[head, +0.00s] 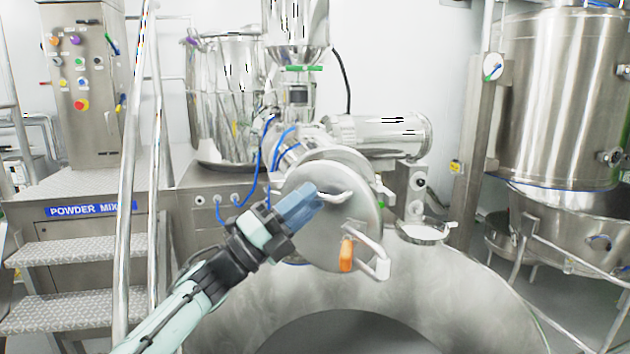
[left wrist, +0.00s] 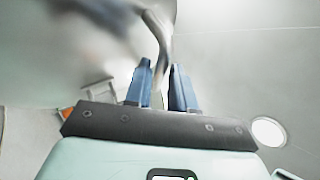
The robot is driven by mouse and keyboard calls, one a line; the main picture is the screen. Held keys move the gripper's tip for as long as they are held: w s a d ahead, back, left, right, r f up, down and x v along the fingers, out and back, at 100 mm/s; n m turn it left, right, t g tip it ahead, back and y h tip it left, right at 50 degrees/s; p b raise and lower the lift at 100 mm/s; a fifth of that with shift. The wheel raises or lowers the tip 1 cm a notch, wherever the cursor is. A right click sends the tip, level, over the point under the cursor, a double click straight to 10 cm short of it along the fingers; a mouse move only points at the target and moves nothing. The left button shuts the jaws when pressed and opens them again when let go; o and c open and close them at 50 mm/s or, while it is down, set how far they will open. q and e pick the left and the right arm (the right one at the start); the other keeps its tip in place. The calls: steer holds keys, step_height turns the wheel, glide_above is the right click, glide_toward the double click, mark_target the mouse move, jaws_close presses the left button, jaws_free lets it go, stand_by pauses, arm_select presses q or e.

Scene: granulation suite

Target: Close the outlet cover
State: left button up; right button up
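The outlet cover (head: 352,228) is a round steel disc in the middle of the head view, at the front of the steel outlet housing. It stands at an angle, and I cannot tell how snugly it meets the housing. A curved steel handle (head: 337,197) is on its face. My left gripper (head: 314,193) is at this handle. In the left wrist view its blue fingers (left wrist: 163,82) are close together with the handle bar (left wrist: 162,45) between them, so it looks shut on it. My right gripper is not in view.
A steel latch arm with an orange grip (head: 346,254) is at the cover's lower right. A large curved steel vessel (head: 450,290) lies below. Handrails and steps (head: 75,280) stand at left, and a tall tank (head: 560,100) stands at right.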

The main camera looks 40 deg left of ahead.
arm_select(q)
steer(key=shift+p+x, duration=0.35)
steer(key=shift+x, duration=0.85)
jaws_close()
